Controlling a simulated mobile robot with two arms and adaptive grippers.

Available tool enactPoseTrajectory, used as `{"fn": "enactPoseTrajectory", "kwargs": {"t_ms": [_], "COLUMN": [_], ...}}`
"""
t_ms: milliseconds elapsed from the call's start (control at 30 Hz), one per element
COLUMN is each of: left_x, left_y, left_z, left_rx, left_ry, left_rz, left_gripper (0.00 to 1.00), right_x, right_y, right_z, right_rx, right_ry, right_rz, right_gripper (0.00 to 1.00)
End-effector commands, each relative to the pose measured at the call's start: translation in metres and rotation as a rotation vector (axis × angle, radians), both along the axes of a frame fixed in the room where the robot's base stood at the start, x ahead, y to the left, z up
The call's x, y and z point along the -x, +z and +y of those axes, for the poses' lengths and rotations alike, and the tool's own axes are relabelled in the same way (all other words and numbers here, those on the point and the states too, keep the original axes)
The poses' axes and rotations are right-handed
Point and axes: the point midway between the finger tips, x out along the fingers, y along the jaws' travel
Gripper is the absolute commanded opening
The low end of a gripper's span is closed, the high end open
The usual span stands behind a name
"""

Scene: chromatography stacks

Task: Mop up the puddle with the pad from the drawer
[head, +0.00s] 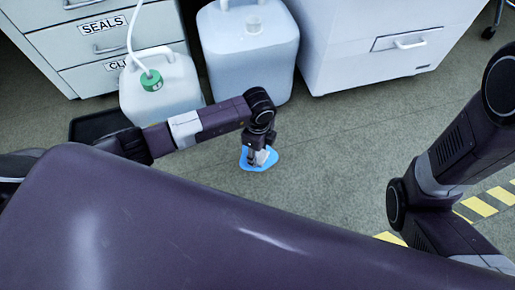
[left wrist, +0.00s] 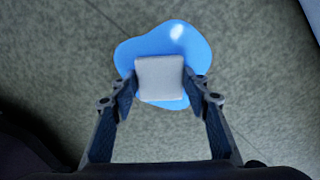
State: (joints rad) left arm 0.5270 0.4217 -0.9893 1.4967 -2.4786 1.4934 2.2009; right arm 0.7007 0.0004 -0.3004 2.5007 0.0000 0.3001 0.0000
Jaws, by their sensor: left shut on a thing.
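A bright blue puddle (head: 262,166) lies on the floor in front of the large white containers. It fills the upper middle of the left wrist view (left wrist: 165,40). My left gripper (head: 258,152) points down at the puddle. In the left wrist view its two fingers (left wrist: 160,84) are shut on a light grey square pad (left wrist: 160,78). The pad covers the lower middle of the puddle in that view. I cannot tell whether it touches the liquid. My right arm shows at the right of the head view, but its gripper is out of sight.
A jug with a green cap and tube (head: 160,95) stands behind my left arm, near a black tray (head: 90,126). A bigger white container (head: 250,55) stands behind the puddle. Drawers labelled SEALS (head: 100,45) and a white cabinet (head: 385,45) line the back. Floor right of the puddle is clear.

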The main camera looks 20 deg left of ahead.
Motion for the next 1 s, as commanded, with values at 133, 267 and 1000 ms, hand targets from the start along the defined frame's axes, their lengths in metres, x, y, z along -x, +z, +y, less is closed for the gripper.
{"fn": "enactPoseTrajectory", "kwargs": {"t_ms": [133, 267, 1000], "left_x": [0.007, 0.009, -0.010], "left_y": [0.002, 0.001, 0.000], "left_z": [-0.005, -0.006, 0.007], "left_rx": [0.002, 0.002, 0.000], "left_ry": [0.000, 0.000, 0.002], "left_rz": [0.000, -0.001, -0.001], "left_gripper": [0.30, 0.30, 0.30], "right_x": [0.000, 0.000, -0.001], "right_y": [0.008, 0.009, 0.006], "right_z": [0.000, 0.000, 0.000], "right_rx": [0.000, 0.000, 0.000], "right_ry": [0.000, 0.000, -0.001], "right_rz": [0.000, 0.001, 0.002], "right_gripper": [0.24, 0.24, 0.24]}}
